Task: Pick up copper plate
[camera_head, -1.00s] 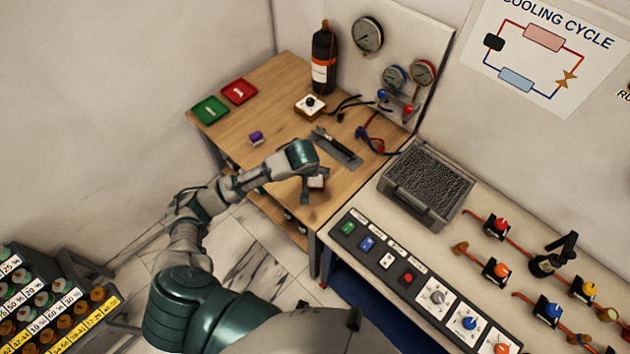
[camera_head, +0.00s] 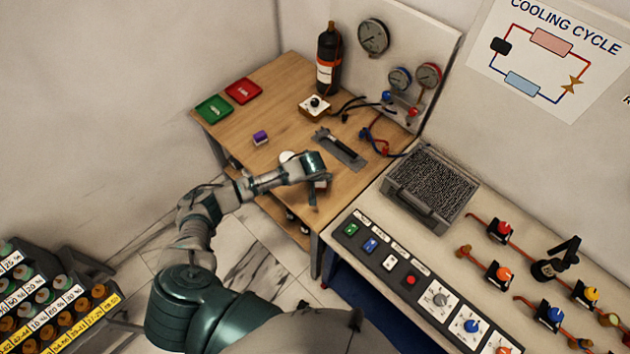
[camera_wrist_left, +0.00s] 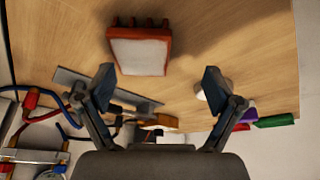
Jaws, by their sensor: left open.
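A copper-brown, block-like piece with a pale square face (camera_wrist_left: 139,52) lies on the wooden table in the left wrist view, beyond the fingertips and slightly left of centre. It is the only copper-coloured plate-like thing I make out. In the head view it (camera_head: 322,184) is mostly hidden by my left gripper (camera_head: 316,190), which hangs over the table's near edge. In the wrist view my left gripper (camera_wrist_left: 158,84) has its two fingers spread wide with nothing between them. My right gripper does not show.
On the wooden table (camera_head: 284,112) are a grey tool with a black handle (camera_head: 340,147), a purple block (camera_head: 260,137), a white round piece (camera_head: 287,156), red (camera_head: 243,90) and green (camera_head: 214,107) trays and a dark bottle (camera_head: 329,58). A control bench (camera_head: 428,262) adjoins at right.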

